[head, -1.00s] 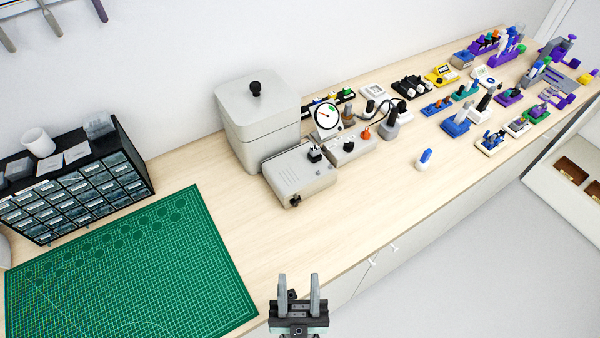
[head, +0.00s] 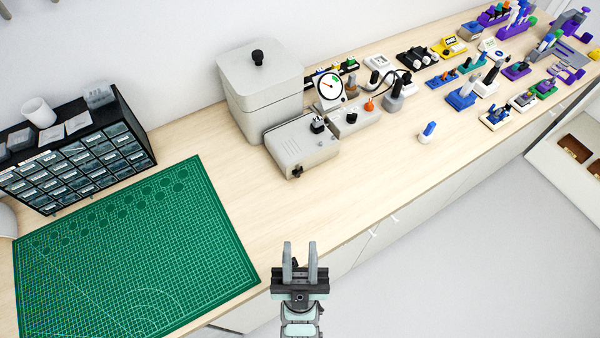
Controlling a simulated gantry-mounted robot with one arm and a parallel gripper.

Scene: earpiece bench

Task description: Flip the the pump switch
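A light grey box that looks like the pump (head: 300,146) stands on the bench, in front of a large lidded grey chamber (head: 262,95). A small dark fitting (head: 297,172) sits on its front end, and a black part (head: 317,125) stands on its top. Which of these is the switch I cannot tell at this size. My gripper (head: 300,248) is at the bottom middle, near the bench's front edge. Its two fingers point up in the picture, apart with nothing between them. It is well clear of the pump.
A round white gauge (head: 330,86) and a grey box with an orange part (head: 358,118) stand beside the pump. A green cutting mat (head: 130,250) lies at left, before a black drawer cabinet (head: 75,160). Several small fixtures fill the right. The bench between gripper and pump is clear.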

